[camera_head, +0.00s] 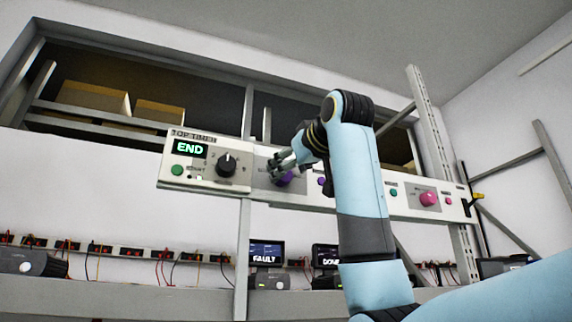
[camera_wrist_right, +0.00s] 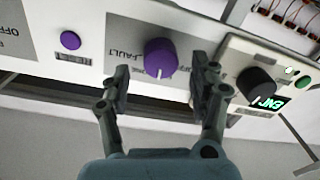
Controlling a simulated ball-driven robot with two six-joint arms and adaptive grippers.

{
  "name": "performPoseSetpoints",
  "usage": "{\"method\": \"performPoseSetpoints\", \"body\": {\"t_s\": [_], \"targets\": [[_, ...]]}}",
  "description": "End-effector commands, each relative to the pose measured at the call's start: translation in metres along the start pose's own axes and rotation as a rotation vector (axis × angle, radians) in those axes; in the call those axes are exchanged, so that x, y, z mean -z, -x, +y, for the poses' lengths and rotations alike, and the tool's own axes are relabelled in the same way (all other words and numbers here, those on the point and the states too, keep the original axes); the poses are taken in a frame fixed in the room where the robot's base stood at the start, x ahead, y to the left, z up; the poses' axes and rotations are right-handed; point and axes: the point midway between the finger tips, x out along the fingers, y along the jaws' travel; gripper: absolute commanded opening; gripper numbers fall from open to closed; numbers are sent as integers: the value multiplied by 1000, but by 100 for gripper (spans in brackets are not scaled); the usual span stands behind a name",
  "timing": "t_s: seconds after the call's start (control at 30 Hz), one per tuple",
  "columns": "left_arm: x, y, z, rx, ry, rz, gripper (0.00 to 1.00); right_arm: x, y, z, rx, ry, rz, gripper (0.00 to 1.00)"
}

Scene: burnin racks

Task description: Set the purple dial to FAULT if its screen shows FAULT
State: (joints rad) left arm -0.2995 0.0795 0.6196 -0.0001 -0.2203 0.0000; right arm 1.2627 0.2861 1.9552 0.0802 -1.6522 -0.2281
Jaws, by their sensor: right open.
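The purple dial (camera_wrist_right: 160,58) sits on a grey plate of the white panel (camera_head: 400,203) in the right wrist view. A label reading FAULT is beside it. In the head view the purple dial (camera_head: 285,179) is partly hidden by my right gripper (camera_head: 284,165). My right gripper (camera_wrist_right: 162,82) is open, its fingers on either side of the dial and a little short of it, with gaps visible. One small screen (camera_head: 266,253) below the panel reads FAULT; a second screen (camera_head: 326,256) beside it reads DONE. My left gripper is not in view.
A timer box with a black dial (camera_head: 227,165) and a screen (camera_head: 190,149) reading END is left of the purple dial. A purple button (camera_wrist_right: 70,40), a pink dial (camera_head: 429,198) and green buttons are on the panel. Shelves with boxes (camera_head: 93,97) stand behind.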

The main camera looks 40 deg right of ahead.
Motion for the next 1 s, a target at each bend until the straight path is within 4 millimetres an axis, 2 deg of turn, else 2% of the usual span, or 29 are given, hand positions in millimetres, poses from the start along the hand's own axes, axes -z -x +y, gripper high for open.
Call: {"method": "performPoseSetpoints", "body": {"t_s": [0.1,0.2,0.5,0.93,1.0], "targets": [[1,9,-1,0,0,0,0,1,-16,0,1,0,-3,62],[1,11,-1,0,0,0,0,1,-23,0,0,0,-1,62],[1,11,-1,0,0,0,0,0,-26,0,0,-1,1,62],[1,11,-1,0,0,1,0,0,-25,0,0,-1,0,7],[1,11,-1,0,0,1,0,0,-25,0,0,-1,0,6]]}}
